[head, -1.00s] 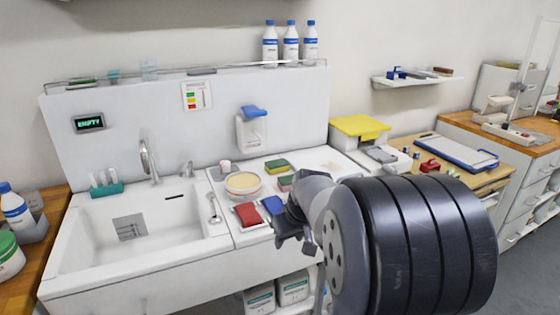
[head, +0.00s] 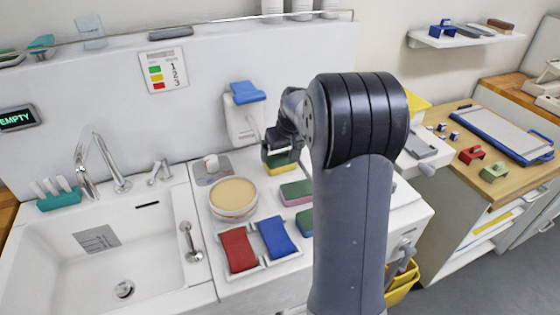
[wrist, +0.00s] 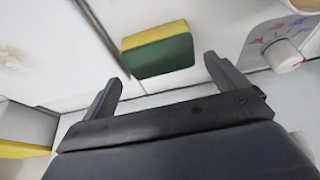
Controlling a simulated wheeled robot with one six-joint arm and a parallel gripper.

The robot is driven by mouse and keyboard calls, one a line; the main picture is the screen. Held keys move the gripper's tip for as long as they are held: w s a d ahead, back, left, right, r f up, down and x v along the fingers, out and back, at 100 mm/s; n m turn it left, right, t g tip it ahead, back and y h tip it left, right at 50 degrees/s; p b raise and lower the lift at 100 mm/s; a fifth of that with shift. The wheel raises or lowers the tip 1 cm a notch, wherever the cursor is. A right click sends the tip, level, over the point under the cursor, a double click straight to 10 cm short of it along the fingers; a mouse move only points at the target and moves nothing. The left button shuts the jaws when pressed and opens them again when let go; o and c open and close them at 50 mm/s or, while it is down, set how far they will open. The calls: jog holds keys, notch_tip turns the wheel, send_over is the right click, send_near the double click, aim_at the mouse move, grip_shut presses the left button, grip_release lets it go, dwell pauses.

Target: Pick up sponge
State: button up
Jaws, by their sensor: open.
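A yellow and green sponge (head: 278,167) lies on the white counter near the back panel; it also shows in the wrist view (wrist: 158,52). My gripper (head: 282,150) is open and empty above it, hiding part of it in the head view. In the wrist view, my gripper (wrist: 162,70) has its two fingers spread, with the sponge just beyond and between the fingertips, not gripped. A pink and green sponge (head: 297,193) lies in front of it. Another green sponge (head: 305,222) is partly hidden by my arm.
A round tan-topped dish (head: 233,197) stands left of the sponges. A red pad (head: 238,249) and a blue pad (head: 278,237) lie in front. A wall dispenser (head: 245,118) hangs behind my gripper. The sink (head: 110,250) is at left.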

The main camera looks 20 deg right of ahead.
aim_at(280, 159)
jog(key=shift+p+x, duration=0.3)
jog(key=shift+x, duration=2.2)
jog(key=c, duration=0.7)
